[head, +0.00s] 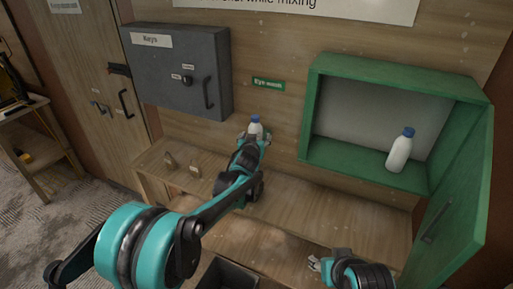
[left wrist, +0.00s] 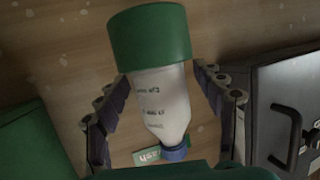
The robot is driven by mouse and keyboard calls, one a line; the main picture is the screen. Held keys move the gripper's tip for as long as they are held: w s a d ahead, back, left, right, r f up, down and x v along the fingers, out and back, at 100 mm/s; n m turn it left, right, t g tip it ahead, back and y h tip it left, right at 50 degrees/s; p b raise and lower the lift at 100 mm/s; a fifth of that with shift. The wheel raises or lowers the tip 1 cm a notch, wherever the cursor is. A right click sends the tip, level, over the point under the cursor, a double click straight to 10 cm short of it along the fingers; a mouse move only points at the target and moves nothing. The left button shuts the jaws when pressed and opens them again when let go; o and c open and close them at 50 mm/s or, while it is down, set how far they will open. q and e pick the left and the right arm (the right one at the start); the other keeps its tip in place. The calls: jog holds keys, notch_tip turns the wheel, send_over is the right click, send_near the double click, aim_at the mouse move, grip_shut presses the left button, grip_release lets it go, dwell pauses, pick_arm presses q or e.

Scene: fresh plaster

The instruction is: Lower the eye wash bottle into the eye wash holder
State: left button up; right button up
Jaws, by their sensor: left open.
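The eye wash bottle (left wrist: 162,100) is white with a blue cap and printed marks. In the left wrist view, which looks upside down, its base end sits inside the green eye wash holder (left wrist: 148,35) against the wooden wall. My left gripper (left wrist: 162,80) is open, with one finger on each side of the bottle and gaps showing. In the head view the bottle (head: 255,127) stands upright below the Eye-wash sign, partly behind my left gripper (head: 254,138), which hides the holder. My right gripper (head: 316,263) is low, near the bench front; its finger opening is unclear.
An open green cabinet (head: 318,105) on the right holds another white bottle (head: 399,152) with a blue cap. A grey key box (head: 185,95) is on the wall at the left. Small wooden pieces (head: 170,160) stand on the bench (head: 290,195). The Eye-wash sign (head: 268,85) is above.

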pick_arm(q)
jog(key=shift+s, duration=0.1)
jog(key=v, duration=1.2)
jog(key=s+a+f+n+g+y, duration=0.1)
jog(key=s+a+f+g+y, duration=0.15)
jog(key=s+a, duration=0.95)
jog(key=s+a+f+g, duration=0.2)
jog(key=s+f, duration=0.2)
jog(key=s, duration=0.6)
jog(key=s+a+f+g, duration=0.2)
jog(key=s+f+g, duration=0.1)
jog(key=s, duration=0.8)
jog(key=shift+f+h, duration=0.35)
jog(key=shift+f, duration=0.2)
jog(key=shift+r, duration=0.1)
